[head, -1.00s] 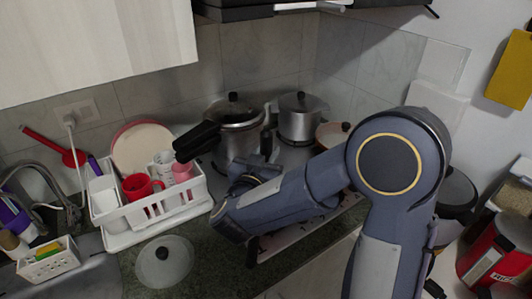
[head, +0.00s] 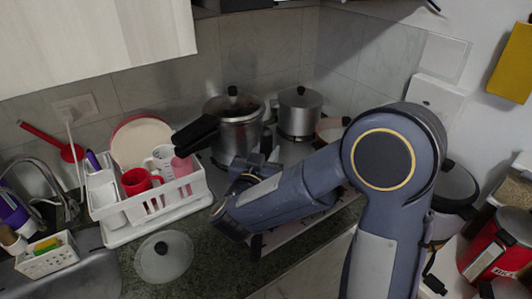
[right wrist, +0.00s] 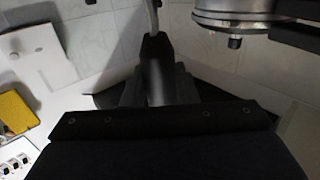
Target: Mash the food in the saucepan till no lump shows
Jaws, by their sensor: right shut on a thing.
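My right gripper (head: 262,160) is low in front of the stove pots in the head view. In the right wrist view my right gripper (right wrist: 157,88) is shut on a black handle (right wrist: 154,62) with a thin metal rod rising from it, which looks like the masher. The masher's working end is out of view. A pan with a tan inside or contents (head: 331,128) shows behind my right arm, which hides most of it. I cannot tell whether it is the saucepan or whether lumps show. My left gripper is not in view.
A pressure cooker (head: 233,128) with a long black handle and a lidded steel pot (head: 299,116) stand at the back. A white dish rack (head: 150,208) holds cups and a plate. A glass lid (head: 164,257) lies on the counter. A red appliance (head: 497,250) is at the right.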

